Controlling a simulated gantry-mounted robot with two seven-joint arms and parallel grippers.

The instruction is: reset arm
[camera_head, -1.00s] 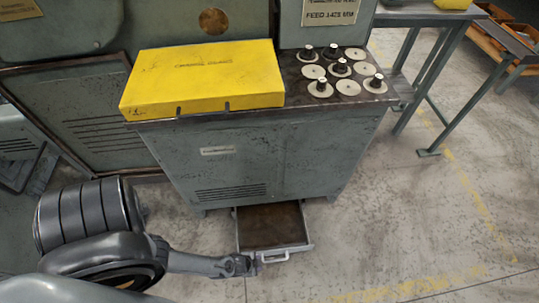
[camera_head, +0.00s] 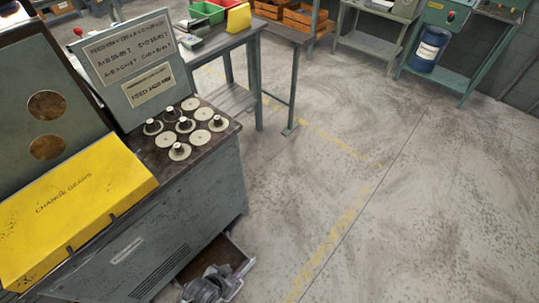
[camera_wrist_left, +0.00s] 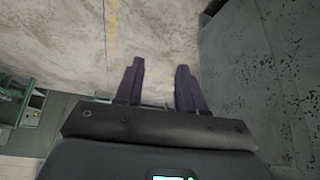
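My right gripper is in neither view.
A yellow "change gears" box (camera_head: 75,215) and several round discs and knobs (camera_head: 179,150) are on the cabinet top. A workbench (camera_head: 215,48) stands behind. A blue drum (camera_head: 430,48) is at the far right. The floor (camera_head: 390,200) right of the cabinet is clear.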

